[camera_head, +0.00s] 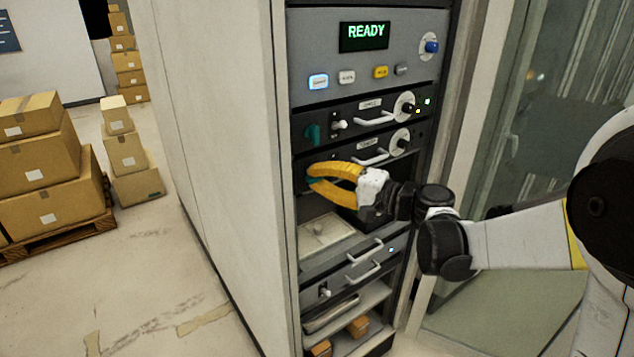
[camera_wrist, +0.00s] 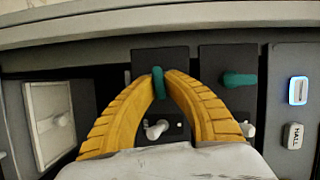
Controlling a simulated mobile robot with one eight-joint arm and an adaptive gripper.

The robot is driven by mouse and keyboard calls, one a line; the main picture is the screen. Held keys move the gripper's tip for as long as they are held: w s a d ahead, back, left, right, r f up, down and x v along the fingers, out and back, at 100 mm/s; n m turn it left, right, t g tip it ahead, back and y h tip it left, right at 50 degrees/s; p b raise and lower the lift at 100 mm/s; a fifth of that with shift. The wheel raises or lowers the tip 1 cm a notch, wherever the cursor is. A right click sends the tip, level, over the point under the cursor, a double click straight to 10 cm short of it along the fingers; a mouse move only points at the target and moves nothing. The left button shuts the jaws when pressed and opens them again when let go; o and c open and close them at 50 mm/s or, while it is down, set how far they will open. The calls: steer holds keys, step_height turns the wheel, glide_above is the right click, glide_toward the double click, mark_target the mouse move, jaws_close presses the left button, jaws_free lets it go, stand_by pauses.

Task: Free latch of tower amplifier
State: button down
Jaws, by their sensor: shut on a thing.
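My gripper (camera_head: 313,178) has yellow fingers and reaches from the right to the lower of two dark amplifier panels in the rack. In the wrist view, my gripper (camera_wrist: 163,80) is shut on a teal latch (camera_wrist: 158,84), the fingertips at its two sides. This latch stands upright in that picture, crosswise to the other teal latch (camera_wrist: 240,79), which lies sideways. In the head view the other latch (camera_head: 312,133) is on the upper amplifier (camera_head: 350,125). The held latch is mostly hidden by the fingers there. The small panel labels are too blurred to read.
Above is a panel with a green READY display (camera_head: 364,36), coloured buttons and a blue knob (camera_head: 431,46). White handles (camera_head: 375,119) stick out of the amplifiers. Toggle switches (camera_wrist: 157,129) stand close to the fingers. The rack's side wall (camera_head: 205,130) is at the left.

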steer(key=shift+m+y, duration=0.3)
steer(key=shift+m, duration=0.2)
steer(key=shift+b, duration=0.35)
steer(key=c, duration=1.5)
jaws_free()
steer(key=shift+o, duration=0.2)
steer(key=v, duration=1.2)
steer(key=shift+f, duration=0.1)
